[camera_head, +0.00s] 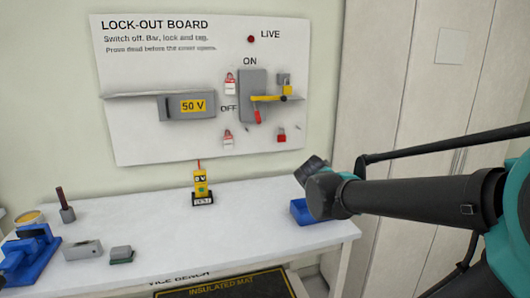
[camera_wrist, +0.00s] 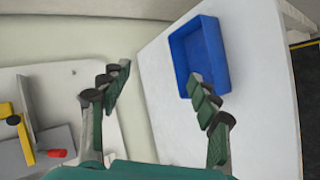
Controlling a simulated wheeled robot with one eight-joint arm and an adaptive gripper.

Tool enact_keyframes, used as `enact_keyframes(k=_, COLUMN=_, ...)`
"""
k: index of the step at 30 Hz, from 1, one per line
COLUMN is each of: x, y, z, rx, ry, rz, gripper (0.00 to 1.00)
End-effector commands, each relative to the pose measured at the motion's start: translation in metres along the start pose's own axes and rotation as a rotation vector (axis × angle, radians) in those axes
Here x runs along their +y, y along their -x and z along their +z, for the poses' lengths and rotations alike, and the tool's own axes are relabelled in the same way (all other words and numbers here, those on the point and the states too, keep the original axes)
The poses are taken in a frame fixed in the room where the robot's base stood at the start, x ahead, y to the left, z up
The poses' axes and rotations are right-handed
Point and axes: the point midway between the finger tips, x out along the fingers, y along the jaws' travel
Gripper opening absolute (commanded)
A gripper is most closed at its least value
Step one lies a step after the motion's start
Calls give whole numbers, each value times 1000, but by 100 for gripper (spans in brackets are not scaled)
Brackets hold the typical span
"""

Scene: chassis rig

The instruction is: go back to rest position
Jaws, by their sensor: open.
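My gripper (camera_wrist: 158,76) is open and empty in the wrist view, with its two green-padded fingers spread wide. Between and beyond them I see the white bench top and wall. A blue tray (camera_wrist: 213,58) lies on the bench beyond the right finger and looks empty. In the head view my arm reaches in from the right, and its end is in front of the blue tray (camera_head: 300,212), partly hiding it. The fingers cannot be made out clearly there. The gripper touches nothing that I can see.
A yellow tester (camera_head: 200,184) stands mid-bench. A blue vice (camera_head: 30,252) and small blocks are at left. The bench (camera_head: 250,225) centre is clear.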

Motion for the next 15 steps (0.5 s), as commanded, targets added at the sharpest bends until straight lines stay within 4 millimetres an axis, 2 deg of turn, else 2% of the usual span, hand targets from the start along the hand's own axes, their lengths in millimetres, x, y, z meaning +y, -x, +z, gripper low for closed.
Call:
enact_keyframes(k=1, x=-29, y=-4, z=22, rx=-32, ry=-125, rz=-62, gripper=62)
enact_keyframes(k=3, x=-72, y=-4, z=46, rx=-75, ry=-310, rz=-155, gripper=62)
enact_keyframes(k=6, x=-134, y=2, z=73, rx=-144, ry=-571, rz=-286, gripper=62)
enact_keyframes(k=9, x=-190, y=15, z=90, rx=-213, ry=-805, rz=-407, gripper=62)
enact_keyframes(k=12, x=-234, y=29, z=97, rx=-270, ry=-989, rz=-505, gripper=62)
enact_keyframes(k=15, x=-261, y=41, z=99, rx=-310, ry=-1106, rz=-573, gripper=62)
